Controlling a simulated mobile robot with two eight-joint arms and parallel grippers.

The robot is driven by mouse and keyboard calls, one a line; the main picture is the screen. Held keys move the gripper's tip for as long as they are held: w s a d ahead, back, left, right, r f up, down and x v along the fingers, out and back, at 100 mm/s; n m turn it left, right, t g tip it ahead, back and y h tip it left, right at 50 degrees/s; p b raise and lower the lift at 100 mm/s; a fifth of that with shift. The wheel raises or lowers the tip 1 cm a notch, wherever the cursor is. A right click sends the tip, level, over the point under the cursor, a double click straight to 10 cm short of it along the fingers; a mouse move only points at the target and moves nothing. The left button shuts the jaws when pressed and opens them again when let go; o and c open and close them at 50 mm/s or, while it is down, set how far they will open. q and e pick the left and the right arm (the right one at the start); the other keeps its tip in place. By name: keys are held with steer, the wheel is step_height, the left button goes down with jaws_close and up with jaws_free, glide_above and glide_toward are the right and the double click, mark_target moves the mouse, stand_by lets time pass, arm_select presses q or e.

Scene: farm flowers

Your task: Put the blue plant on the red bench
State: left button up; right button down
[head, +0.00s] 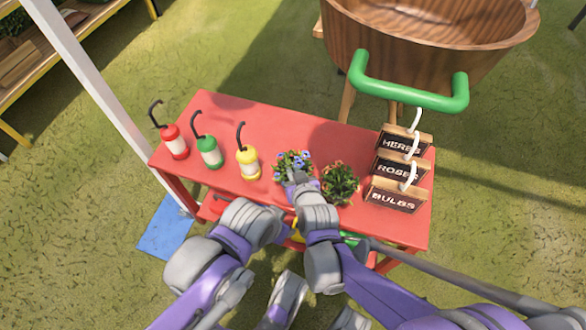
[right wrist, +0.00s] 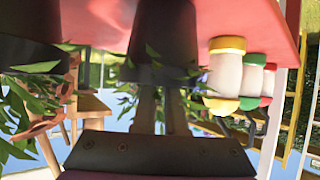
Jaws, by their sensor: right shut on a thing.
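The blue plant (head: 293,165), a leafy plant with blue flowers, is over the red bench (head: 320,135), near its front edge. My right gripper (head: 299,180) reaches it from the front and is shut on it. In the upside-down right wrist view, the fingers (right wrist: 160,112) meet the dark pot (right wrist: 165,45) among green leaves. The pot's base is cut off there, so I cannot tell if it touches the bench top. My left arm shows at the bench's front, but its gripper is not visible.
An orange-flowered plant (head: 340,183) stands close on the right. Red (head: 174,142), green (head: 209,152) and yellow (head: 248,163) feeders stand left. Signs (head: 402,170) occupy the right end. A wooden tub (head: 430,40) with a green handle (head: 410,92) is behind. The bench's back middle is clear.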

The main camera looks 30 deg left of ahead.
steer(key=shift+f, duration=0.1)
steer(key=c, duration=1)
jaws_free()
steer(key=shift+s+d+r, duration=0.2)
steer(key=shift+r, duration=0.15)
steer(key=p+v, duration=0.2)
steer(key=v, duration=0.9)
steer(key=shift+s+d, duration=0.1)
steer(key=shift+d, duration=0.05)
